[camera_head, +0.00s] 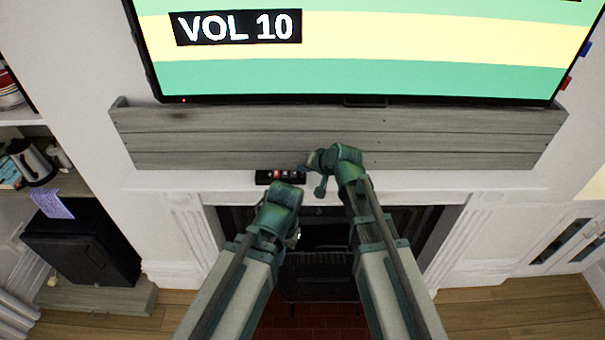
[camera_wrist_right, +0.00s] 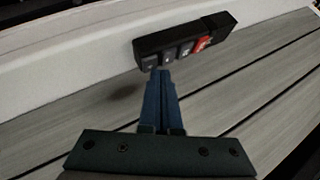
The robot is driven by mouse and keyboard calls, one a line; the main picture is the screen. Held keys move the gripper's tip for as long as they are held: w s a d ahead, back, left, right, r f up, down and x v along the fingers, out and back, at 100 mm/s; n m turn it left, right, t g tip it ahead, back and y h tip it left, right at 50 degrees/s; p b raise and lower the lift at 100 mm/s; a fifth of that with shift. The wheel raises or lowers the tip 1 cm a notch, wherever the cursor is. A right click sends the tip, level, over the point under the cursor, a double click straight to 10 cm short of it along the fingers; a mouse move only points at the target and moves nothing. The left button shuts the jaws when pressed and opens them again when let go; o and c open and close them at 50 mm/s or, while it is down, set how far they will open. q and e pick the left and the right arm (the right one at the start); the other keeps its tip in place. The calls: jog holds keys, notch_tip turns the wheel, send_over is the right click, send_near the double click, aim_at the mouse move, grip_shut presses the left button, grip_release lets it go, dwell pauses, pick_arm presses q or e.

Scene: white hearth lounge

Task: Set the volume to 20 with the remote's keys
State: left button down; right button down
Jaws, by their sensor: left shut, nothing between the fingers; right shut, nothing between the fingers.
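The TV (camera_head: 380,55) shows "VOL 10" in white on a black label (camera_head: 237,27). The black remote (camera_head: 281,176) lies on the white mantel ledge in front of the wooden beam. In the right wrist view the remote (camera_wrist_right: 219,24) has a row of dark keys with pale marks and one red key (camera_wrist_right: 203,43). My right gripper (camera_head: 310,164) is shut, its blue fingertips (camera_wrist_right: 160,73) beside the dark keys at the remote's left end. I cannot tell whether they touch. My left gripper (camera_head: 293,238) is shut and lower, below the ledge, partly hidden by its wrist.
The grey wooden beam (camera_head: 200,140) runs under the TV, behind the remote. The fireplace (camera_head: 320,265) opens below the ledge. Shelves with a kettle (camera_head: 32,160) and a black box (camera_head: 85,243) stand at left. The ledge (camera_head: 440,182) is clear to the right.

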aim_at(304, 176)
jog(key=shift+f+b, duration=0.3)
jog(key=shift+f, duration=0.05)
jog(key=shift+r, duration=0.2)
dwell(0.4)
jog(key=shift+r+p, duration=0.65)
jog(key=shift+p, duration=0.15)
notch_tip(304, 176, up, 5)
jog(key=p, duration=0.5)
dwell(3.8)
